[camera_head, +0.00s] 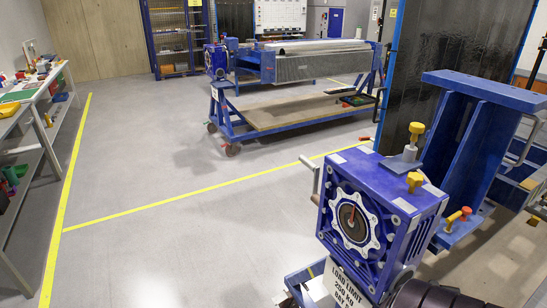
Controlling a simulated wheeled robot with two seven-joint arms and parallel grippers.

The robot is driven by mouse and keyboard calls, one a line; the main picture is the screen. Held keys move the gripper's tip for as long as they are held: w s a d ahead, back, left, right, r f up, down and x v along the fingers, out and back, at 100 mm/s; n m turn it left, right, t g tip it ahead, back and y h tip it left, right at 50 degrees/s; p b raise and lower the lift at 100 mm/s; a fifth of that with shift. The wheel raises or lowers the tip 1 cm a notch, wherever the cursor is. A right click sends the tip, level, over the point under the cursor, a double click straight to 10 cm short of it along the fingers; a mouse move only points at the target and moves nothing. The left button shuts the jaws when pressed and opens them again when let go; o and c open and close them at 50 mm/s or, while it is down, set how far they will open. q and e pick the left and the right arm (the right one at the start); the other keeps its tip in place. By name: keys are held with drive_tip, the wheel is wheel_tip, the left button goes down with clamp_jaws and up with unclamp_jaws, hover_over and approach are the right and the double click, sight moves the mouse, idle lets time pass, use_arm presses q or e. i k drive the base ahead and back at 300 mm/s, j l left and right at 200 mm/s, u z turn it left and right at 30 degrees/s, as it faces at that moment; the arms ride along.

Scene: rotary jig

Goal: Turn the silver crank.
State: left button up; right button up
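The silver crank (315,181) shows at the left side of the near blue gearbox (376,196). It is a thin metal arm and handle, and the gearbox housing hides part of it. Neither of my grippers is in view, and nothing is seen touching the crank.
A blue steel upright (475,140) with yellow knobs stands right of the gearbox. A second blue jig on a wheeled frame (290,118) stands farther back. A workbench (28,95) lines the left. The grey floor (190,240) left of the gearbox is clear.

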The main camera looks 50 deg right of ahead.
sight(316, 197)
drive_tip(key=i+z, duration=0.45)
drive_tip(key=i+j+z, duration=0.4)
drive_tip(key=i+l, duration=0.1)
